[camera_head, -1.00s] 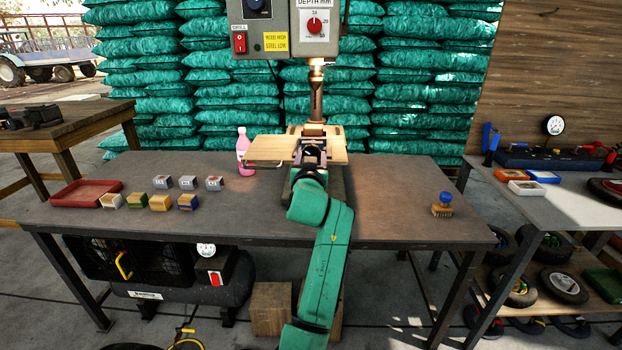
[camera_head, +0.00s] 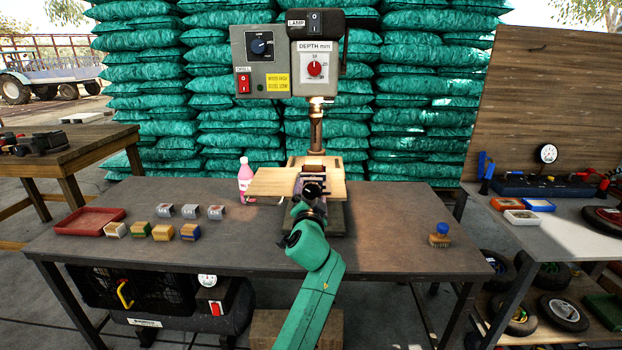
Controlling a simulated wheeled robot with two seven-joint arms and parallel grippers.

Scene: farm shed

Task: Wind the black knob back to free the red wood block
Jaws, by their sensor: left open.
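The drill press vise (camera_head: 330,190) stands on the workbench under the drill, with a light wooden board (camera_head: 270,184) across it. My left gripper (camera_head: 311,186) is open at the front of the vise, at a dark round part that may be the black knob; I cannot tell whether the fingers touch it. The gripper and wrist cover much of the vise front. I cannot make out the red wood block; it may be hidden behind the gripper. My right gripper is not in view.
A drill control box (camera_head: 264,60) hangs above. On the bench are a red tray (camera_head: 90,222), several small coloured blocks (camera_head: 140,231), grey boxes (camera_head: 190,211), a pink bottle (camera_head: 245,178) and a blue-knobbed brush (camera_head: 440,236). The bench right of the vise is mostly clear.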

